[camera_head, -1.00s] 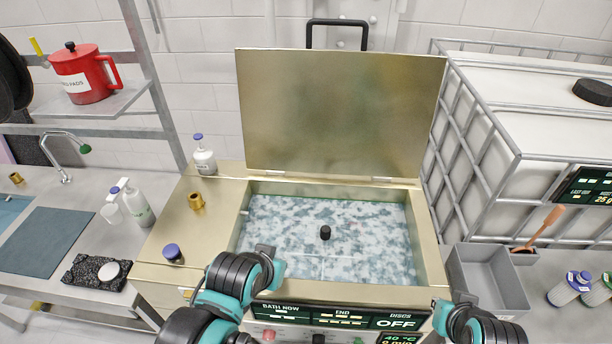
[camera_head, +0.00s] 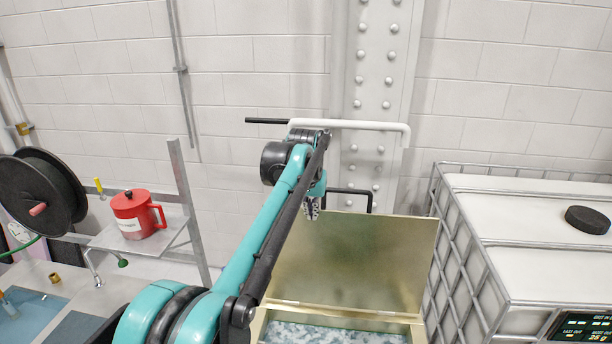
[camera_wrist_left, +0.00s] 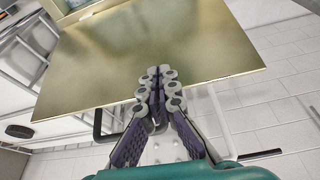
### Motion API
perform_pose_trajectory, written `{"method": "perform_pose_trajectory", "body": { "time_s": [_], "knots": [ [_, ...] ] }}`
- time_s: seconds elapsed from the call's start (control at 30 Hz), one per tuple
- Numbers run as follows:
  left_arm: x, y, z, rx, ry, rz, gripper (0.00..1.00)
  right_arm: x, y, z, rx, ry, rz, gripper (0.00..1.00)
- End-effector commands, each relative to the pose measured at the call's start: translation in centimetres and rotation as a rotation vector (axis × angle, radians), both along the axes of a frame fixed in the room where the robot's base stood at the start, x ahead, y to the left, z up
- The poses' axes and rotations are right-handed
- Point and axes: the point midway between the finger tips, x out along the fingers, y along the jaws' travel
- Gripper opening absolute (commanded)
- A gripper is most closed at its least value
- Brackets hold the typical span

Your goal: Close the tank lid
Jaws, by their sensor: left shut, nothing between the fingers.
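The gold tank lid (camera_head: 385,262) stands raised and open at the back of the tank (camera_head: 412,326), which holds mottled blue-white liquid. The lid's black handle (camera_head: 368,191) rises from its top edge. My left arm reaches up across the head view. My left gripper (camera_head: 312,209) is shut and empty, pointing down near the lid's top edge, left of the handle's visible part. In the left wrist view the closed fingertips (camera_wrist_left: 158,75) overlap the lid (camera_wrist_left: 150,45) near its edge, and the handle (camera_wrist_left: 98,125) shows beside them. Contact cannot be told. My right gripper is out of view.
A white pipe (camera_head: 375,126) juts from the wall column above the lid. A caged white container (camera_head: 520,215) stands close on the right. A red pot (camera_head: 137,215) sits on a shelf at the left, near a black reel (camera_head: 40,190).

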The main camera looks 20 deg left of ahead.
Motion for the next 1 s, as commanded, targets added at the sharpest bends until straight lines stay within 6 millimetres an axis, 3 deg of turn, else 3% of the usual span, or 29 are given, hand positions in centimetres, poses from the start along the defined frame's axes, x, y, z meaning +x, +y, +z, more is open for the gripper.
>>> {"method": "perform_pose_trajectory", "body": {
  "time_s": [0.03,0.2,0.33,0.5,0.73,1.0],
  "knots": [
    [2.1,0.6,2.6,-0.002,0.016,0.008,0.00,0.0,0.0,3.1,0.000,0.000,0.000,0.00],
    [7.6,2.5,5.3,-0.009,0.075,0.036,0.00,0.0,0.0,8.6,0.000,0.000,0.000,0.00],
    [10.5,3.9,6.2,-0.014,0.121,0.054,0.00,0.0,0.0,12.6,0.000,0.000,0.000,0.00],
    [12.3,5.3,6.0,-0.020,0.165,0.074,0.00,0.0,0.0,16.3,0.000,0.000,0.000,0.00],
    [12.8,5.9,4.9,-0.024,0.192,0.085,0.00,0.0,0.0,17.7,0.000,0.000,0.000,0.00],
    [13.4,6.0,0.8,-0.024,0.192,0.085,0.00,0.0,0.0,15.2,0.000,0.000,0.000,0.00]
  ]
}}
